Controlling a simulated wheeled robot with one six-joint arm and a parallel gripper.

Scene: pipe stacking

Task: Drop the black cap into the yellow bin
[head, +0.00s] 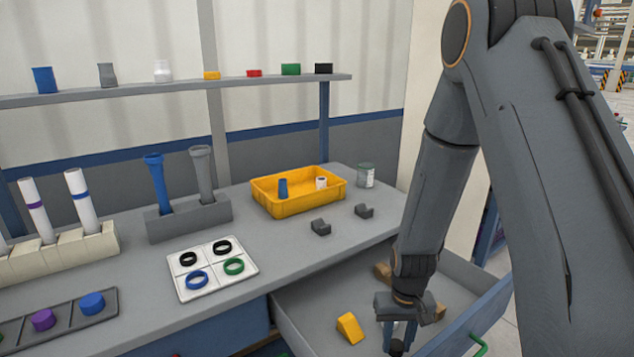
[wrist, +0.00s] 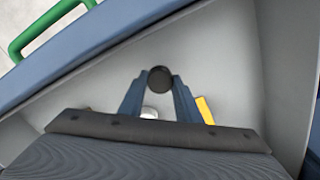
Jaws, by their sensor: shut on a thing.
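The black cap (head: 396,348) is between the fingertips of my gripper (head: 400,335), low over the open drawer in the head view. In the wrist view the cap (wrist: 159,80) shows as a dark round piece pinched by the two blue-grey fingers of my gripper (wrist: 158,88). Whether it touches the drawer floor I cannot tell. The yellow bin (head: 312,204) stands on the worktop, back and left of my gripper. A blue fitting (head: 282,187) and a white fitting (head: 321,183) are in the bin.
The open drawer (head: 310,314) holds a yellow wedge (head: 349,328) and brown pieces; its green handle (head: 478,345) is at the right. Two dark grey blocks (head: 320,227) and a can (head: 365,175) are near the bin. A white tray of rings (head: 212,268) lies farther left.

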